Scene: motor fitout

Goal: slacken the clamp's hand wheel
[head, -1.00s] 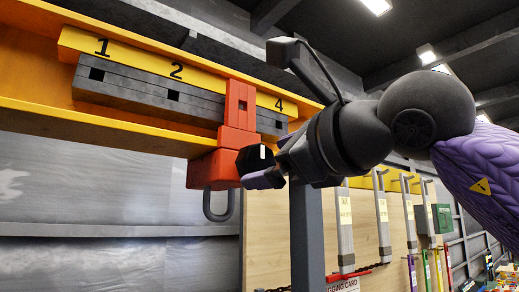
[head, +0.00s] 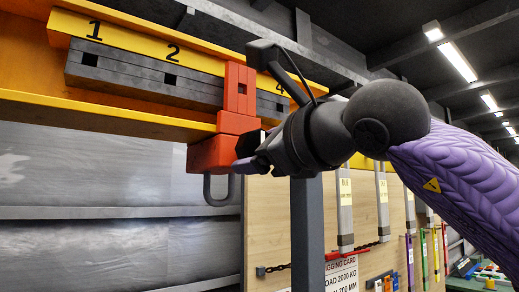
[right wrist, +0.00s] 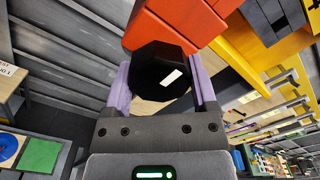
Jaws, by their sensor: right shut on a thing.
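The orange clamp (head: 214,154) hangs on the yellow beam's lower flange (head: 110,114), with a dark hook under it. Its black faceted hand wheel (head: 247,143) faces right and is mostly hidden by my right gripper in the head view. In the right wrist view the hand wheel (right wrist: 150,66) sits between the two purple fingers and carries a white mark. My right gripper (head: 254,161) is shut on the wheel from the right, and its fingers show on both sides of it in the wrist view (right wrist: 161,88). My left gripper is not in view.
Grey slotted bars (head: 130,78) sit behind the clamp, under a yellow strip (head: 140,43) numbered 1, 2 and 4. A dark post (head: 307,235) stands below my right wrist. A wooden board (head: 268,220) with hanging tools and a rigging card (head: 341,275) is behind it.

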